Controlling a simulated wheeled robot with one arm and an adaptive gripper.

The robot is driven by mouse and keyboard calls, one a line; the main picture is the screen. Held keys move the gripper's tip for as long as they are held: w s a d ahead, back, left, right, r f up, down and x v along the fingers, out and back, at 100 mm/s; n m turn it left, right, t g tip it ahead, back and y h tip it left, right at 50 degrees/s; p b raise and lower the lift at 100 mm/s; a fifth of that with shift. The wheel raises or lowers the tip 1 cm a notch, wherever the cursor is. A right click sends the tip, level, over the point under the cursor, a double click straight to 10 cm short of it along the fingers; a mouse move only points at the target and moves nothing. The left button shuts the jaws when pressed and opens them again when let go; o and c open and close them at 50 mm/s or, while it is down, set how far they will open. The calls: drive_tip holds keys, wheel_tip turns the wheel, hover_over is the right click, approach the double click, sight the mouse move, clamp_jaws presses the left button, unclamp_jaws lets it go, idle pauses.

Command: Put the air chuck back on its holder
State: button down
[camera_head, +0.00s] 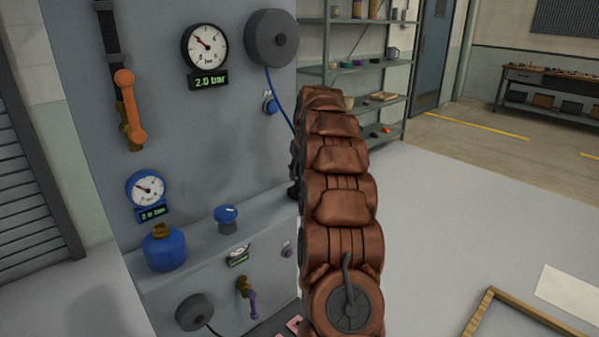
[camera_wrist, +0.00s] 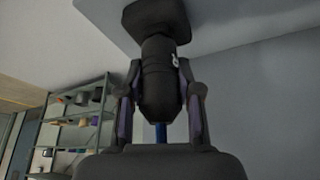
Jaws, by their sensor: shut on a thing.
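In the wrist view, my gripper (camera_wrist: 160,82) is shut on a dark, rounded body, which looks like the air chuck (camera_wrist: 160,98), with a finger on each side. A blue hose (camera_wrist: 160,132) shows below it. A dark block (camera_wrist: 157,15), perhaps the holder, is right above the chuck against a grey surface. I cannot tell whether they touch. In the head view, my arm hides the chuck and most or all of the gripper. The blue hose (camera_head: 279,96) runs from a dark round reel (camera_head: 271,38) down behind my arm.
The grey panel (camera_head: 160,60) carries a black-rimmed gauge (camera_head: 205,46), an orange-handled lever (camera_head: 130,106) and a blue gauge (camera_head: 147,189). A blue bottle (camera_head: 164,250) and a blue knob (camera_head: 227,215) are on the ledge. Shelves (camera_head: 345,60) stand behind. Open floor is at right.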

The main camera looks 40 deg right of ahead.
drive_tip(key=c, duration=0.7)
unclamp_jaws()
drive_tip(key=shift+f, duration=0.1)
drive_tip(key=v, duration=1.2)
drive_tip(key=shift+a, duration=0.15)
